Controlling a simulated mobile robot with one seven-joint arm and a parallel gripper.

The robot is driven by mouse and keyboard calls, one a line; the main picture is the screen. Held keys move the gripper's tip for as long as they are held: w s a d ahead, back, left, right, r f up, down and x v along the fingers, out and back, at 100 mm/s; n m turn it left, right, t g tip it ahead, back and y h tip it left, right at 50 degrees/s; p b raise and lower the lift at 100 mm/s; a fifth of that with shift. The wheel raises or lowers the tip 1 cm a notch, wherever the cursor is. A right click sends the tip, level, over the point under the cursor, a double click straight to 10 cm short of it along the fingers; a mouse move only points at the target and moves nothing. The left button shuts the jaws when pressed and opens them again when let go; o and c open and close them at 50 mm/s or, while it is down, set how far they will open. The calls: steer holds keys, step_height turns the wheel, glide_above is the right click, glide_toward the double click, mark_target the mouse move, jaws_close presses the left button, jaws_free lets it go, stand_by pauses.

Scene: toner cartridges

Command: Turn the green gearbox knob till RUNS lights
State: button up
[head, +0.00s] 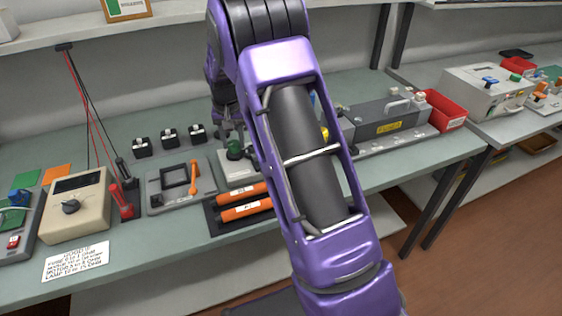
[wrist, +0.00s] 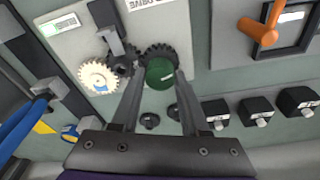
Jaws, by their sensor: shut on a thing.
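The gearbox is a light grey panel (wrist: 75,52) in the wrist view, with a cream gear (wrist: 98,77), dark gears (wrist: 122,65) and a grey lever (wrist: 109,42). The round green knob (wrist: 159,74) sits by the right dark gear. My gripper (wrist: 160,80) is shut on the knob, one finger on each side. A small white plate with a green mark (wrist: 60,24) is at the panel's upper left; I cannot tell if it is a lit RUNS sign. In the head view the knob (head: 234,148) shows beside my arm, which hides part of the gearbox (head: 240,168).
A grey unit with an orange lever (head: 193,180) stands left of the gearbox; the lever also shows in the wrist view (wrist: 262,32). Several black blocks (wrist: 258,110) lie behind it. Orange cylinders (head: 245,212) lie in front. A long grey machine (head: 390,122) is on the right.

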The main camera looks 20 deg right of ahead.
steer(key=m, duration=0.3)
steer(key=shift+p, duration=0.3)
steer(key=m+g+h+p, duration=0.1)
steer(key=m+p, duration=0.1)
steer(key=m, duration=0.4)
steer(key=shift+r, duration=0.1)
steer(key=m, duration=0.3)
steer(key=shift+w+m+g, duration=0.1)
steer(key=shift+m+g, duration=0.2)
steer(key=m, duration=0.4)
steer(key=shift+g, duration=0.3)
steer(key=o, duration=1.1)
steer(key=shift+c, duration=0.2)
